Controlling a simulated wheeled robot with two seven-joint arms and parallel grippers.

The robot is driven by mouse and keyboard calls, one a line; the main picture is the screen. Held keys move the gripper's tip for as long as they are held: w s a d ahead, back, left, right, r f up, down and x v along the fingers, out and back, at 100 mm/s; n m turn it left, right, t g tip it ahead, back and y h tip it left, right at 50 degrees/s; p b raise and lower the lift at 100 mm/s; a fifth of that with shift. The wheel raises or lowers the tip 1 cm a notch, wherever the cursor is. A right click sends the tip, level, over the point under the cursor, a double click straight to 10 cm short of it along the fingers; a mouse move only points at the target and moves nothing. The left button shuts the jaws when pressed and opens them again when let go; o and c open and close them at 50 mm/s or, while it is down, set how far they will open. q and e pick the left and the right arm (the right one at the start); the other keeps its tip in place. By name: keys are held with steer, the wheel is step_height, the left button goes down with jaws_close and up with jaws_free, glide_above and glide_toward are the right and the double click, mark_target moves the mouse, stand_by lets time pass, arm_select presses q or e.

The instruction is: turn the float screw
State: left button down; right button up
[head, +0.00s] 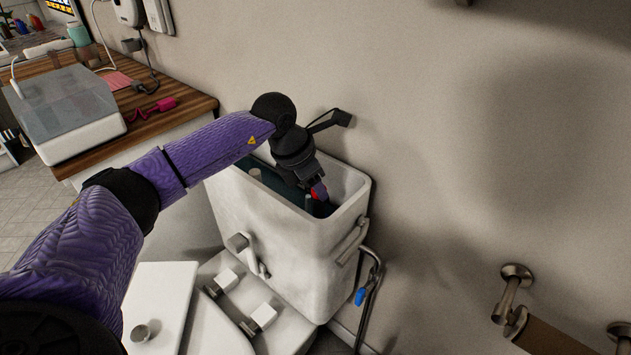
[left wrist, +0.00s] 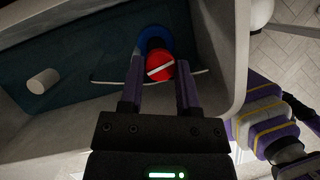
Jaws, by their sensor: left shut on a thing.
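The open toilet tank (head: 291,255) stands against the wall in the head view. My left gripper (head: 318,193) reaches down into its right part. In the left wrist view my left gripper (left wrist: 158,82) has one finger on each side of a round red screw head (left wrist: 160,67) with a pale slot bar across it. The fingers are shut on the float screw. A blue round part (left wrist: 153,38) sits just beyond the red head. In the head view only a bit of red shows by the fingertips. My right gripper is not in view.
The tank walls are close around my left gripper. A pale cylinder (left wrist: 42,81) stands inside the tank, and a thin white rod (left wrist: 105,82) runs by the screw. A wooden counter (head: 150,115) is at upper left; a paper holder (head: 513,296) is at lower right.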

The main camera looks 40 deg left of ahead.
arm_select(q)
steer(key=shift+m+h, duration=0.3)
steer(key=shift+m, duration=0.6)
steer(key=m+g, duration=0.1)
steer(key=m, duration=0.1)
steer(key=shift+w+a+m+h, duration=0.1)
steer(key=shift+w+m+h, duration=0.05)
steer(key=shift+m+h, duration=0.25)
steer(key=shift+m+b, duration=0.35)
steer(key=shift+m, duration=0.15)
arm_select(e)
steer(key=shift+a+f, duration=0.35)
arm_select(q)
steer(key=shift+g, duration=0.3)
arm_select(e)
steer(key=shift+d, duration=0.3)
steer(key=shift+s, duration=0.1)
arm_select(q)
steer(key=shift+c, duration=2)
jaws_free()
steer(key=shift+o, duration=0.4)
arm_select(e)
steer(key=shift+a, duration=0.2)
